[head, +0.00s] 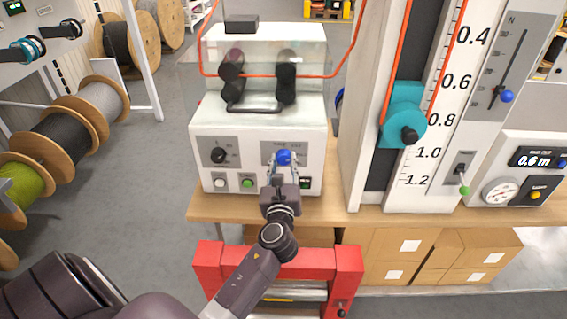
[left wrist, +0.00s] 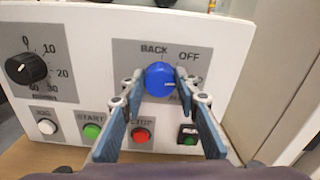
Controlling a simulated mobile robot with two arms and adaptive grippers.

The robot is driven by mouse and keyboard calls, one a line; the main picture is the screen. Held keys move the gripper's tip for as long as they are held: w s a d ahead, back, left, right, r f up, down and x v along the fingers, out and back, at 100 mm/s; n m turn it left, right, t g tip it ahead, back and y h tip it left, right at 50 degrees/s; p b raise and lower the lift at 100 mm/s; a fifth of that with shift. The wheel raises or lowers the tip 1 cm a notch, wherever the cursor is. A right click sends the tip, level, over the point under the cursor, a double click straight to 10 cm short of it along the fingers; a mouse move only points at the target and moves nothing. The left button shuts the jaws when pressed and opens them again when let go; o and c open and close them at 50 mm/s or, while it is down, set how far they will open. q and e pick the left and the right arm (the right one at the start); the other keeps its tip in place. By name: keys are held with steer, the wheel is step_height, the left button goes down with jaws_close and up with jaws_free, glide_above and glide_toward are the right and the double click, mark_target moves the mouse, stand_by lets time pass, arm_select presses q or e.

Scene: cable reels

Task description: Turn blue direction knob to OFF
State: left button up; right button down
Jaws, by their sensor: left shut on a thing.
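The blue direction knob (head: 284,157) is on the front panel of a white machine (head: 258,158). In the left wrist view the knob (left wrist: 159,79) sits on a grey plate, with BACK printed above it and OFF at its upper right. Another label to the lower right is mostly hidden by a finger. A pale mark on the knob points roughly right, below OFF. My left gripper (head: 281,166) reaches the knob from the front. In the left wrist view its fingers (left wrist: 158,83) are closed on either side of the knob. My right gripper is not in view.
Close by are a black dial (left wrist: 27,69), a white button (left wrist: 47,127), a green START button (left wrist: 92,131) and a red STOP button (left wrist: 141,135). A scale column (head: 420,120) stands right of the machine. A red frame (head: 347,270) is below the wooden bench (head: 340,212).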

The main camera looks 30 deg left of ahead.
arm_select(q)
steer(key=n+b, duration=0.1)
steer(key=n, duration=0.3)
steer(key=shift+f, duration=0.15)
steer(key=shift+s+a+n+b, duration=0.1)
steer(key=shift+n+b, duration=0.4)
steer(key=shift+n, duration=1)
steer(key=o, duration=1.2)
steer(key=shift+c, duration=0.2)
steer(key=v, duration=1.2)
